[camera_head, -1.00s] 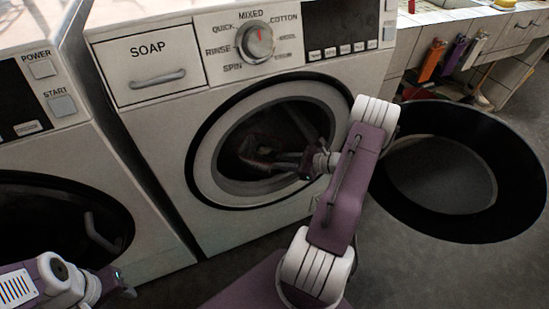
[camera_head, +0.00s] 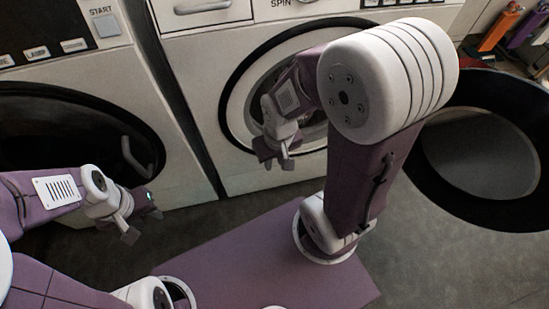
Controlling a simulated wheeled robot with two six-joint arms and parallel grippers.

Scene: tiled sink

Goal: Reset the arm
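My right arm reaches up over my base and bends back down, its gripper (camera_head: 278,160) hanging in front of the open round washer drum opening (camera_head: 238,110). The gripper is outside the opening, and I see nothing held in it; its finger gap is too unclear to read. My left gripper (camera_head: 141,220) is at the lower left, in front of the left machine, with its fingers apart and nothing between them.
The washer's round door (camera_head: 510,215) stands swung open at the right, close to my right arm. The left machine's dark door (camera_head: 60,130) is shut. Grey floor (camera_head: 430,270) is clear at the lower right.

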